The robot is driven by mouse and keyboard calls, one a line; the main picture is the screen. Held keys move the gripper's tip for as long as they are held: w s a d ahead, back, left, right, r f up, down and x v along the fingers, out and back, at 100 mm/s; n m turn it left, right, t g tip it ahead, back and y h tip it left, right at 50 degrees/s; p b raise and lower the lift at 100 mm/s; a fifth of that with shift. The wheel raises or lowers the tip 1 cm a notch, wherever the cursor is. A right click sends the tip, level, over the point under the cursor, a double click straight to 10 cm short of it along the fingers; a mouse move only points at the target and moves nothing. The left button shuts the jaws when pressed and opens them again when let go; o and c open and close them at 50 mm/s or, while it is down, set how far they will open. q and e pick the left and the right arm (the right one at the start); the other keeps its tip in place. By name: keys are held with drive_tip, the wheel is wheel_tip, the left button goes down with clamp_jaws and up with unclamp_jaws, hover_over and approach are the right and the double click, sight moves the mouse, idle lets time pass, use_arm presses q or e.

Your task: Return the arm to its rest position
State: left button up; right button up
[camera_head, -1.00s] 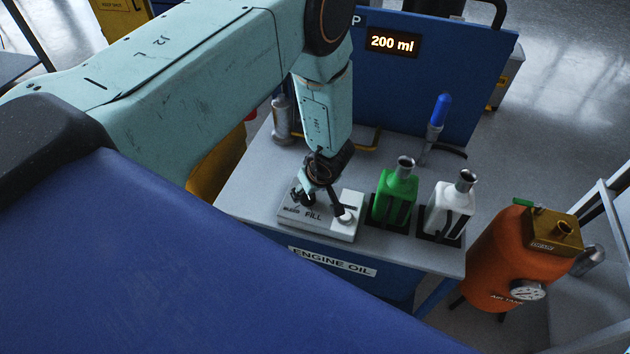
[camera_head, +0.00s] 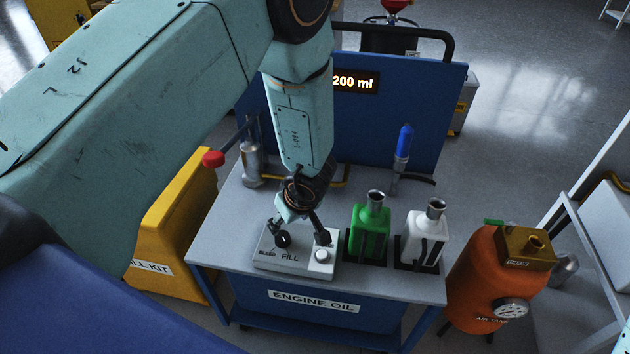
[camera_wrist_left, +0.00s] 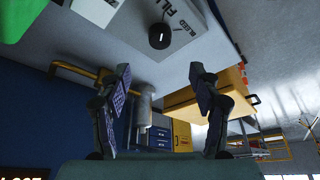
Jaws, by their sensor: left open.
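My left arm comes in from the left in the head view and reaches down over the engine oil cart (camera_head: 215,235). My left gripper (camera_head: 302,236) is open, with its fingers apart just above or in front of the white control box (camera_head: 268,262) marked BLEED and FILL. In the left wrist view the two fingers (camera_wrist_left: 160,95) stand apart with nothing between them. The box's black knob (camera_wrist_left: 161,36) shows beyond the fingertips there. Whether the fingers touch the box cannot be told. My right gripper is not in view.
A green bottle (camera_head: 370,228) and a white bottle (camera_head: 425,236) stand right of the box. The blue panel (camera_head: 420,110) with a 200 ml display (camera_head: 354,82) rises behind. An orange air tank (camera_head: 490,275) is at right, a yellow spill kit (camera_head: 170,225) at left.

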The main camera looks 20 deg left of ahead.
use_arm(q)
drive_tip(key=s+a+f+m, duration=0.3)
drive_tip(key=s+m, duration=0.3)
drive_tip(key=s, duration=0.3)
drive_tip(key=s+d+f+m+g+h+b, duration=0.1)
drive_tip(key=s+d+f+m+h, duration=0.1)
drive_tip(key=s, duration=0.8)
drive_tip(key=s+d+f+m+g+h+b, duration=0.1)
drive_tip(key=s+d+f+m+h+b, duration=0.1)
drive_tip(key=s, duration=0.8)
wheel_tip(320, 180, down, 3)
drive_tip(key=shift+s+d+r+m, duration=0.2)
drive_tip(key=shift+d+m, duration=0.5)
drive_tip(key=shift+d, duration=0.55)
drive_tip(key=shift+c, duration=0.3)
